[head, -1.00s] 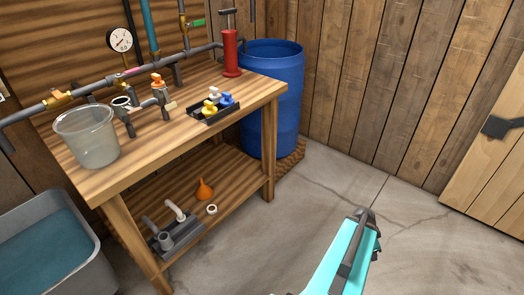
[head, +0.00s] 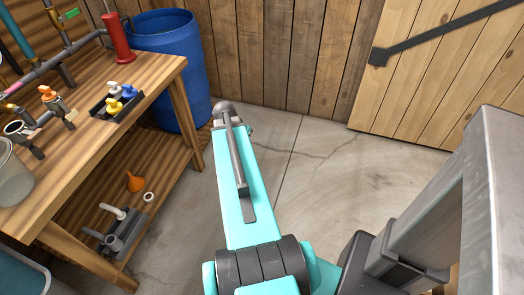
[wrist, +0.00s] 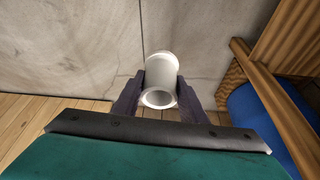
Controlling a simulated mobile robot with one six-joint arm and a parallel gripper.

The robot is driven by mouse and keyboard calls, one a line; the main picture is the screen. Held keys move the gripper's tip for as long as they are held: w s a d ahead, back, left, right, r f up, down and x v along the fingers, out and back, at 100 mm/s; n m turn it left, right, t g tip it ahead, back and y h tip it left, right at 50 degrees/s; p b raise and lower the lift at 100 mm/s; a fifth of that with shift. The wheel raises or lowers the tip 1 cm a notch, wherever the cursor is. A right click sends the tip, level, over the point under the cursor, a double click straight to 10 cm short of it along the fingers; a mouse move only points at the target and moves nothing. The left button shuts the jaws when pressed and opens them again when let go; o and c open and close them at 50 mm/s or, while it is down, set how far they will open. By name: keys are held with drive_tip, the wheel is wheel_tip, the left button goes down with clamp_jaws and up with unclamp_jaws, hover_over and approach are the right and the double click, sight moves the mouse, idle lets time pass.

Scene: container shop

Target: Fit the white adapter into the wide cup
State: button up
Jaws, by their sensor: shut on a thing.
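In the wrist view, my gripper (wrist: 161,84) is shut on the white adapter (wrist: 161,66), a short pale tube with its round open end towards the camera. One dark finger presses each side. It is held clear of other things there. In the head view, my arm reaches away over the floor, and the gripper and adapter cannot be made out. An open round cup (head: 16,128) with a pale rim sits on grey pipework on the bench at the left, apart from my arm. I cannot tell for sure that this is the wide cup.
The wooden bench (head: 82,149) stands left, with a tray of coloured valves (head: 118,104) and a red cylinder (head: 118,38). Its lower shelf holds an orange funnel (head: 136,182), a white ring (head: 149,197) and grey fittings (head: 118,236). A blue barrel (head: 175,72) stands behind. Middle floor is open.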

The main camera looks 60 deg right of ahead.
drive_tip(key=w+a+r+n+t+y+p, duration=0.1)
drive_tip(key=w+a+r+n+p, duration=0.35)
drive_tip(key=w+a+r, duration=0.75)
drive_tip(key=w+a+r+n+t+p, duration=0.2)
drive_tip(key=w+a+r+n+p, duration=0.3)
drive_tip(key=w+a+r, duration=0.7)
drive_tip(key=w+a+r+n+y+p, duration=0.1)
drive_tip(key=a+r+p, duration=0.4)
drive_tip(key=a+r, duration=0.8)
drive_tip(key=w+a+r+n+t+y+p, duration=0.1)
drive_tip(key=a+r+n+p, duration=0.4)
drive_tip(key=a+r, duration=0.7)
drive_tip(key=w+r+n+y, duration=0.1)
drive_tip(key=w, duration=0.1)
drive_tip(key=shift+w+a+r, duration=0.3)
drive_tip(key=shift+a+r, duration=0.05)
drive_tip(key=shift+a+n, duration=0.1)
drive_tip(key=shift+n, duration=0.15)
